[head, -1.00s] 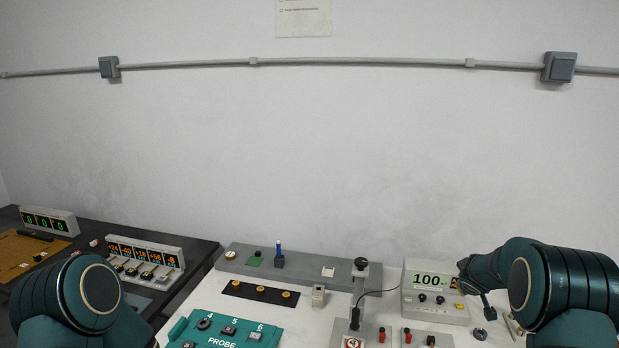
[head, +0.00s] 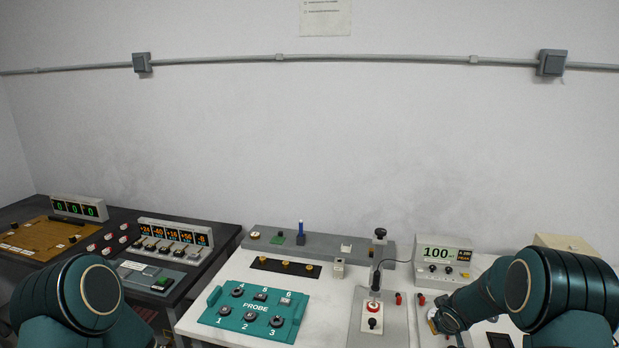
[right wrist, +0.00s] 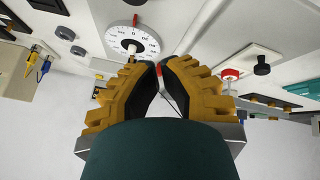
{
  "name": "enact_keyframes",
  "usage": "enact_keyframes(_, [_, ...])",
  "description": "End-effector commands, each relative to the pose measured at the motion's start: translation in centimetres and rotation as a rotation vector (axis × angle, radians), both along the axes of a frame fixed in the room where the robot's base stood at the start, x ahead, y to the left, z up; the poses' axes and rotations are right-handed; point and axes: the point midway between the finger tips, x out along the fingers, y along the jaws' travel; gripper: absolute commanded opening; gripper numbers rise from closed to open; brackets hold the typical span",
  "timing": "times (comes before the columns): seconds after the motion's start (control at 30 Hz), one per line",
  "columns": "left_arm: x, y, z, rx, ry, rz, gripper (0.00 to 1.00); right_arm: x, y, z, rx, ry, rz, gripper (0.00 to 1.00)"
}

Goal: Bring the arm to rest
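My right arm comes in from the right in the head view, dark green. Its gripper (head: 437,322) is low over the white table, in front of the meter box reading 100 (head: 443,254). In the right wrist view the yellow-backed fingers (right wrist: 159,72) meet at their dark tips, with nothing clearly held between them. A white dial (right wrist: 132,42) shows just beyond the tips. Of my left arm only a dark green link shows at the lower left of the head view; its gripper is out of view.
A teal probe panel (head: 293,331) lies on the white table (head: 335,290). A grey plate with a red-and-black plunger stand (head: 373,308) is left of my right gripper. A grey rail (head: 340,256) runs along the back. A dark table with displays (head: 172,234) stands left.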

Motion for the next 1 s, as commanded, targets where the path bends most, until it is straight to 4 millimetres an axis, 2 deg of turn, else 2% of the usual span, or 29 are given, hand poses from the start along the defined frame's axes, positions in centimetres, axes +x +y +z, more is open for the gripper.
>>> enact_keyframes(0.03, [-0.1,-0.1,-1.0,-0.001,0.002,-0.003,0.0,-1.7,2.2,-2.9,0.062,0.033,0.002,0.0])
enact_keyframes(0.2, [-0.5,-0.1,-2.8,-0.002,0.012,-0.01,0.0,-7.8,9.6,-9.7,0.263,0.125,-0.012,0.0])
enact_keyframes(0.27, [-0.7,-0.1,-3.5,-0.002,0.015,-0.012,0.0,-10.4,12.3,-11.7,0.33,0.161,-0.026,0.0])
enact_keyframes(0.4, [-1.0,-0.2,-5.2,-0.003,0.022,-0.018,0.0,-17.1,18.1,-15.7,0.467,0.25,-0.071,0.0])
enact_keyframes(0.5, [-1.2,-0.3,-6.4,-0.004,0.027,-0.023,0.0,-22.1,21.5,-17.5,0.539,0.316,-0.115,0.0])
enact_keyframes(0.6, [-1.4,-0.3,-7.4,-0.005,0.032,-0.026,0.0,-26.7,23.8,-18.6,0.581,0.375,-0.155,0.0])
enact_keyframes(0.7, [-1.6,-0.3,-7.9,-0.005,0.035,-0.029,0.0,-29.9,25.2,-19.0,0.6,0.419,-0.185,0.0])
enact_keyframes(0.83, [-1.6,-0.4,-8.2,-0.005,0.037,-0.031,0.0,-32.1,25.9,-19.1,0.607,0.446,-0.205,0.0])
enact_keyframes(1.0, [-1.6,-0.4,-8.2,-0.005,0.037,-0.031,0.0,-32.3,25.9,-19.1,0.607,0.449,-0.207,0.0])
